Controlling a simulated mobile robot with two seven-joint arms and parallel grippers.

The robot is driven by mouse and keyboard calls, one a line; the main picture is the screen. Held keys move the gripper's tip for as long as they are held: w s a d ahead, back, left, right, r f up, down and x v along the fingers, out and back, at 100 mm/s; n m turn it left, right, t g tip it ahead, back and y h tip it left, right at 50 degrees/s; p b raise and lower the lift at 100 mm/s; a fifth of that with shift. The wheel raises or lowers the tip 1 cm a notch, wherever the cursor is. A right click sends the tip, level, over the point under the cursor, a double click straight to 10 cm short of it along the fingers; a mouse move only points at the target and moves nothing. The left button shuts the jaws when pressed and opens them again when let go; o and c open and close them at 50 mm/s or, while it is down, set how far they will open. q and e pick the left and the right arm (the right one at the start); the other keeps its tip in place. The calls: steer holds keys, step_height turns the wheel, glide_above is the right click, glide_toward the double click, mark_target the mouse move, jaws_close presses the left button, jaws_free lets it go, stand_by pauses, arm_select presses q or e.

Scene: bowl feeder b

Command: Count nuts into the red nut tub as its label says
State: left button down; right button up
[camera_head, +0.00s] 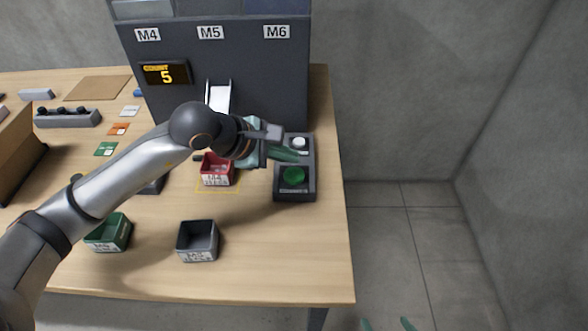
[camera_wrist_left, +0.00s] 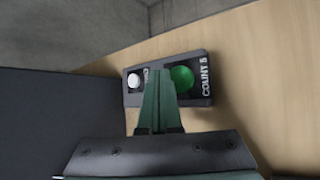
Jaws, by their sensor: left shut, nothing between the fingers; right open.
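The red nut tub (camera_head: 217,170) stands in a yellow outline on the table, below the white chute (camera_head: 219,95). Its label seems to start with M4; the rest is too small to read. I see no nuts clearly in it. My left gripper (camera_head: 299,156) is shut and empty over the button box (camera_head: 308,189), between its white button (camera_head: 299,143) and large green button (camera_head: 293,175). In the left wrist view the shut fingertips (camera_wrist_left: 160,74) appear beside the green button (camera_wrist_left: 181,78); contact cannot be told. My right gripper (camera_head: 388,325) is open at the bottom edge, off the table.
The dark feeder (camera_head: 210,55), labelled M4, M5 and M6, has a count display (camera_head: 165,74) reading 5. A green tub (camera_head: 108,232) and a grey tub (camera_head: 198,242) stand in front. A grey rack (camera_head: 68,118) and coloured cards lie left. The front right table is clear.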

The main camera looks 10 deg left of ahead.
mark_target(287, 175)
arm_select(q)
step_height(287, 175, up, 3)
steer(key=shift+r+p, duration=0.15)
steer(key=shift+p, duration=0.55)
steer(key=shift+a, duration=0.1)
stand_by(1.9)
